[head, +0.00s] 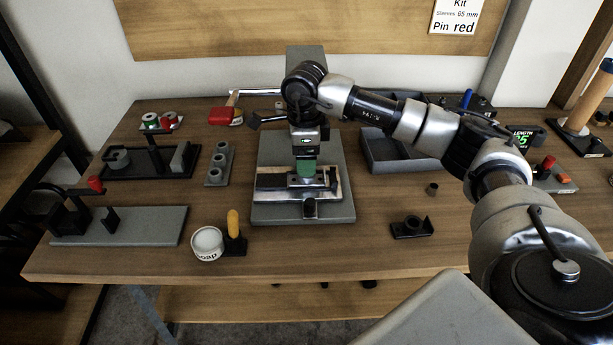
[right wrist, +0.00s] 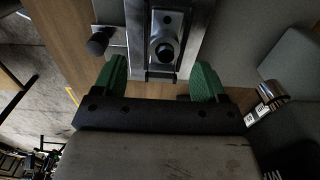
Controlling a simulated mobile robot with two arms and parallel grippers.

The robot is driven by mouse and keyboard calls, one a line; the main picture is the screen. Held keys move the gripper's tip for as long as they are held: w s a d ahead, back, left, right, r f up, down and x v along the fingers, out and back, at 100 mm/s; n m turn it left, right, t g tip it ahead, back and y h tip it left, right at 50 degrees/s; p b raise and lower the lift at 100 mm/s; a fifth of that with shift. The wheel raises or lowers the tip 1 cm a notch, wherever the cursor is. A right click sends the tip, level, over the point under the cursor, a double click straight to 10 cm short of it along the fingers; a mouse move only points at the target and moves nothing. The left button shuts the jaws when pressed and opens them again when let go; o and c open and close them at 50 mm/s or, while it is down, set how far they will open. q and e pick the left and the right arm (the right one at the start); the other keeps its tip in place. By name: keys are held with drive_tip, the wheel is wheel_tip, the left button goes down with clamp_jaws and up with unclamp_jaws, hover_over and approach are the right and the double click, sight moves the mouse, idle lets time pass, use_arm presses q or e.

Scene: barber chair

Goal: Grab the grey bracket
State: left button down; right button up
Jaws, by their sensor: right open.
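My right gripper (head: 306,167) reaches in over the grey drill-press-like fixture (head: 262,213) in the middle of the bench. Its green fingers are open. In the right wrist view the open fingers (right wrist: 158,82) stand either side of a grey metal part (right wrist: 165,22) with a dark round hole. That part sits at the fixture's metal vise (head: 270,182); whether it is the bracket I cannot tell. A small dark grey bracket (head: 412,228) with an upright end lies on the bench at the front right, clear of the gripper. My left gripper is not in view.
A soap tub (head: 207,243) and a yellow-handled tool (head: 234,225) stand left of the fixture. A grey tray (head: 390,165) lies behind right, and a small cylinder (head: 432,189) right. Several fixtures fill the left side. The front right bench is mostly clear.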

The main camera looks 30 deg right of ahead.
drive_tip(key=shift+w+f, duration=0.1)
drive_tip(key=shift+f, duration=0.25)
drive_tip(key=f, duration=0.4)
drive_tip(key=shift+w+f+p, duration=0.15)
drive_tip(key=shift+w+p, duration=0.1)
drive_tip(key=shift+p, duration=0.1)
drive_tip(key=shift+f, duration=0.3)
drive_tip(key=shift+c, duration=1.6)
drive_tip(key=c, duration=0.7)
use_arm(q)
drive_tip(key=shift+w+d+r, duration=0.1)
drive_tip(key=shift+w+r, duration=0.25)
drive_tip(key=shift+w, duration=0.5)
use_arm(e)
drive_tip(key=shift+c, duration=0.7)
drive_tip(key=shift+r, duration=0.15)
